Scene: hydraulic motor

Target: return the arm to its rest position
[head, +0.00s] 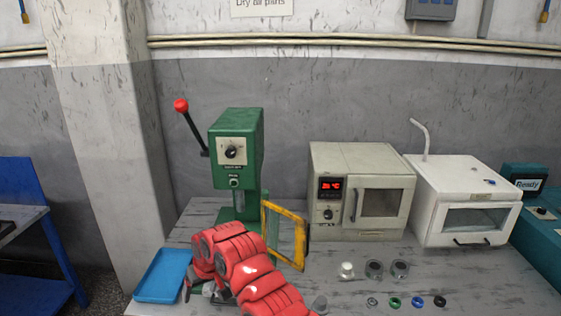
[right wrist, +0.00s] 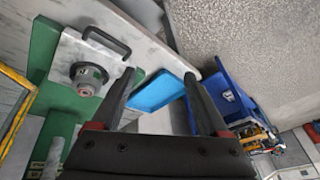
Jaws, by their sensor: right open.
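My right arm, red, reaches in from the bottom of the head view and bends over the left part of the table. Its gripper (head: 205,289) is mostly hidden under the arm there. In the right wrist view my right gripper (right wrist: 159,74) has its two black fingers wide apart, with nothing between them. A blue tray (right wrist: 155,92) lies beyond the fingertips, apart from them. My left gripper is in neither view.
A green press (head: 236,140) with a yellow-framed guard (head: 300,245) stands close behind my right arm. A dark cylindrical part (right wrist: 87,77) sits on a light plate with a black handle. A beige oven (head: 345,165), a white cabinet (head: 440,190) and several small parts occupy the right side.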

